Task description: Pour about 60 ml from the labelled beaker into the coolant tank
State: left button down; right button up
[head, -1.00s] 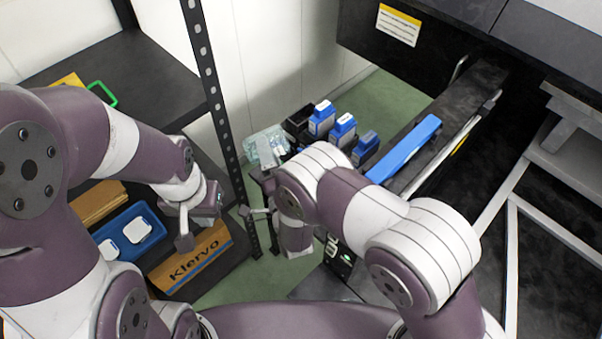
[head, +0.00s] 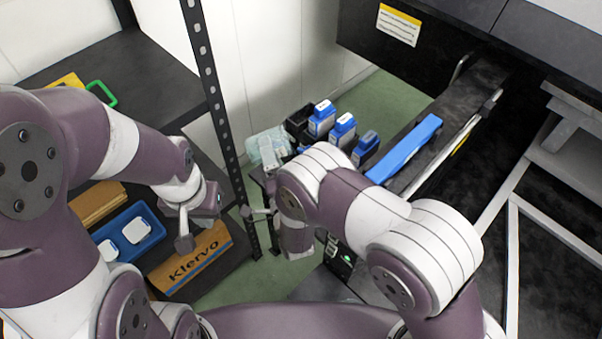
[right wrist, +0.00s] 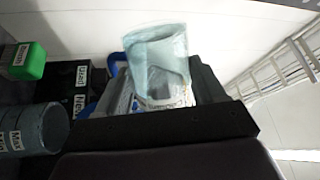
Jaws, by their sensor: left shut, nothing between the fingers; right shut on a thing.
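My right gripper (right wrist: 160,100) is shut on a pale blue, translucent beaker (right wrist: 155,52) with print low on its side. In the right wrist view the beaker stands out past the dark jaws; its fill level is unclear. A pale translucent shape (head: 264,143), probably this beaker, shows beyond my right arm in the head view. A grey-blue round vessel (right wrist: 35,128) with a "Max" label is at the left of the wrist view; I cannot tell whether it is the coolant tank. My left gripper (head: 207,203) is shut and empty over the lower shelf.
Blue bottles (head: 341,130) stand beyond my right arm, next to a black bin (head: 300,122). A dark shelf post (head: 215,100) stands between my arms.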

aim_at(271, 133)
jog(key=shift+r, duration=0.1)
jog(key=n, duration=0.1)
jog(key=f+n, duration=0.1)
jog(key=n, duration=0.1)
jog(key=shift+g+y, duration=0.3)
jog(key=shift+y, duration=0.1)
jog(key=n, duration=0.3)
jog(key=shift+r+y, duration=0.15)
jog(key=shift+y, duration=0.15)
jog(key=shift+w+r+p, duration=0.1)
jog(key=shift+r+p, duration=0.35)
jog(key=shift+p, duration=0.2)
jog(key=shift+n+g, duration=0.4)
jog(key=shift+n, duration=0.4)
jog(key=r+p, duration=0.1)
jog(key=r, duration=0.1)
jog(key=r+p, duration=0.4)
jog(key=shift+w+d+r, duration=0.1)
jog(key=shift+d, duration=0.2)
jog(key=shift+r+n+p, duration=0.3)
jog(key=shift+n+p, duration=0.25)
jog(key=shift+n, duration=0.45)
notch_tip(271, 133, down, 23)
jog(key=a+n+g+b, duration=0.2)
jog(key=n+b, duration=0.5)
jog(key=b, duration=1.1)
jog(key=shift+s+a+f+n, duration=0.15)
jog(key=shift+s+n, duration=0.2)
jog(key=shift+n, duration=0.05)
